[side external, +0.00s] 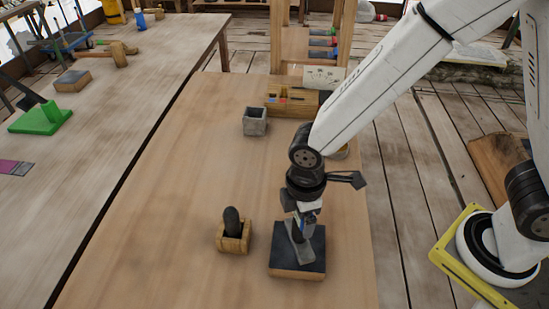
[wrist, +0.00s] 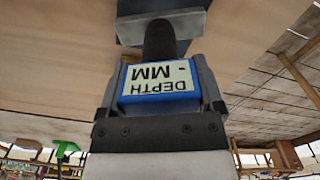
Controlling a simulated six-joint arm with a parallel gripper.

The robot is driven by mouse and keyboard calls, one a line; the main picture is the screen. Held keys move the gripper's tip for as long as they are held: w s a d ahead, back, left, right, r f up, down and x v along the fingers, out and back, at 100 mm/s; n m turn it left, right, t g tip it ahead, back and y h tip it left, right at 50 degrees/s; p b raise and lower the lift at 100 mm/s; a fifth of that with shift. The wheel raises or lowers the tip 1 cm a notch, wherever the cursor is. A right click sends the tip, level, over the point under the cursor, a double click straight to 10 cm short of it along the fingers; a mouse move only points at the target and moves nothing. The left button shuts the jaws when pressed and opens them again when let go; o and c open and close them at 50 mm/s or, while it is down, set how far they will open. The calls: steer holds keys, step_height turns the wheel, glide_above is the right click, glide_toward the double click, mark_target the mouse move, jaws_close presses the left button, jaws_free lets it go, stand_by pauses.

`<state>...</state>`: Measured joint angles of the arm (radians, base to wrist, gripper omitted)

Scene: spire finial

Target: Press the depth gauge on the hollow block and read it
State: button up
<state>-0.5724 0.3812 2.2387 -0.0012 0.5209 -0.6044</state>
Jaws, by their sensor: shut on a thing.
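My gripper (side external: 300,226) is shut on the depth gauge, above a dark-topped pad (side external: 285,262) with a wooden edge. In the wrist view the gauge (wrist: 158,82) has a blue body between the fingers and a pale label reading "DEPTH MM", upside down, with a small dash-like mark. A dark stem runs from it to a grey bar (wrist: 163,24). In the side view the gauge's grey lower part (side external: 301,252) is over the pad; I cannot tell whether it touches. A grey, open-topped hollow block (side external: 255,122) stands farther back on the table, apart from my gripper.
A wooden holder (side external: 234,243) with a dark rounded piece in it stands left of the pad. A wooden box (side external: 285,106) of small items is at the back. The table (side external: 170,210) is bare at the left. A second bench (side external: 100,120) carries tools.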

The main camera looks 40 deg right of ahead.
steer(key=shift+f, duration=1)
stand_by(1.4)
steer(key=shift+r, duration=0.1)
steer(key=shift+r, duration=2.5)
steer(key=shift+f, duration=0.25)
steer(key=shift+f, duration=2)
steer(key=shift+f, duration=0.1)
steer(key=o, duration=1.2)
steer(key=shift+c, duration=0.2)
